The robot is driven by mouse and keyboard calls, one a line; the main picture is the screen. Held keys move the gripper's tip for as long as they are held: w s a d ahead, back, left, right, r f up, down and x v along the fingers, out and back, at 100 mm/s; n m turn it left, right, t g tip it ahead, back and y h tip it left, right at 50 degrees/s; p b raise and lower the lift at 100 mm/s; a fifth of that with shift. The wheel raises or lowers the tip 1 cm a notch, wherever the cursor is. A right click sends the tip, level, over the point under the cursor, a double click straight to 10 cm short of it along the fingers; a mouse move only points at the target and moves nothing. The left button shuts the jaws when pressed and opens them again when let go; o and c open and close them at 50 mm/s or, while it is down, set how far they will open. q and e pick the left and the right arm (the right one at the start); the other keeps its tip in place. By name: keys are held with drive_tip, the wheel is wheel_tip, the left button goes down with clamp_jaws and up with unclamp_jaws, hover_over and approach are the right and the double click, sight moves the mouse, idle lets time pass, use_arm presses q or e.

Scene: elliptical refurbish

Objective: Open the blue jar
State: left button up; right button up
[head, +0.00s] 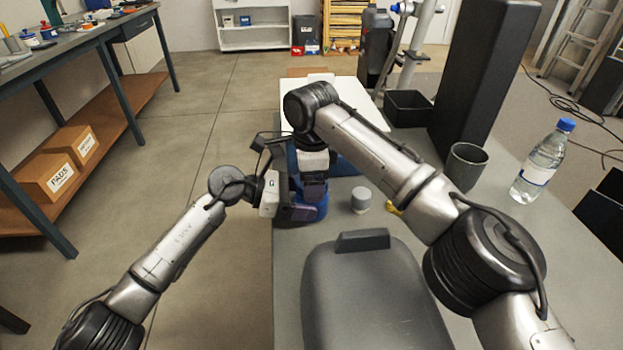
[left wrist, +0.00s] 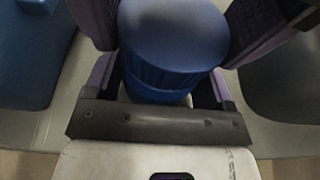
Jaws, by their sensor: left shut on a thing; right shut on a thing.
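The blue jar (head: 322,207) stands upright on the grey table, partly hidden by my grippers in the head view. In the left wrist view the blue jar (left wrist: 172,42) shows a round, smooth blue top and sits between purple fingers. My left gripper (head: 300,208) comes from the left and is shut on the jar's side. My right gripper (head: 314,188) points down from above at the jar and is shut on it at the top. Its fingertips and exact contact are hard to make out. I cannot tell whether the lid is apart from the jar.
A small grey-white cylinder (head: 361,199) stands right of the jar, with a yellow item (head: 394,207) beside it. A grey cup (head: 465,166) and a water bottle (head: 542,160) stand further right. A blue object (head: 345,166) is behind the jar.

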drive_tip(key=n, duration=0.6)
drive_tip(key=shift+n, duration=0.3)
drive_tip(key=o, duration=1)
drive_tip(key=shift+r, duration=0.15)
